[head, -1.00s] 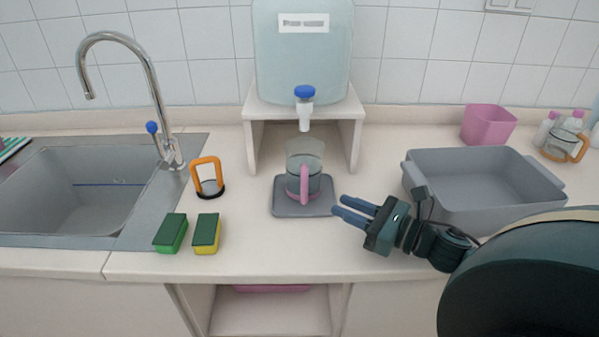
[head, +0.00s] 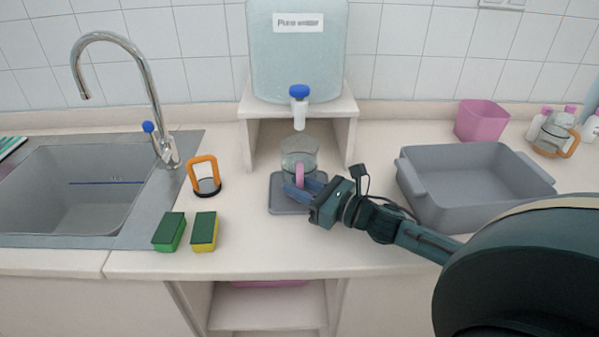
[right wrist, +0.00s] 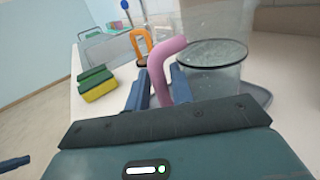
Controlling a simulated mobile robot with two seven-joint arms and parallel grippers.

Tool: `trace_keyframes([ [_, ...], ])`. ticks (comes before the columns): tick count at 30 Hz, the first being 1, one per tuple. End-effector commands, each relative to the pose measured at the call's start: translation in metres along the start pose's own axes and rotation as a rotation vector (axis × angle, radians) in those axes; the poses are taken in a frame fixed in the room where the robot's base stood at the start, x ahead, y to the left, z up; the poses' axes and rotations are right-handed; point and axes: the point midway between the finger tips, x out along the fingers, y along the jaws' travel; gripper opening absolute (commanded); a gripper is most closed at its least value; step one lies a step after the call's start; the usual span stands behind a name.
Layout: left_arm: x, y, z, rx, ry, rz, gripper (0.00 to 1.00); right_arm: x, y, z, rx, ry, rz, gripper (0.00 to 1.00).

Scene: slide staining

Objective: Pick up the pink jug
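The pink jug (head: 299,156) is a clear jug with a pink handle (right wrist: 161,75). It stands upright on a grey mat (head: 282,208) below the tap of the water tank. My right gripper (head: 303,190) is at the jug's front, with its blue fingers on either side of the handle. In the right wrist view the handle rises between the two fingers, which look open around it with little room. My left gripper does not show in the head view.
The water tank (head: 297,60) on its white stand (head: 347,112) is behind the jug. A grey basin (head: 470,207) is to the right.

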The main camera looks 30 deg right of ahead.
Motion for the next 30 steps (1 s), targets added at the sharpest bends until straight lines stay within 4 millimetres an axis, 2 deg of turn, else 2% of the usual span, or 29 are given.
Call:
trace_keyframes([
  [8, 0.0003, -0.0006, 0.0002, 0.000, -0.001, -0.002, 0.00, 0.0017, -0.0002, -0.0004, 0.001, 0.000, -0.001, 0.22],
  [16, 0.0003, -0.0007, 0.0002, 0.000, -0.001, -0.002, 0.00, 0.0016, -0.0001, -0.0003, 0.001, 0.000, 0.000, 0.00],
  [30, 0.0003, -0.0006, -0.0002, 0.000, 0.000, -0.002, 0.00, 0.0019, 0.0000, 0.0019, -0.002, -0.004, 0.001, 0.00],
])
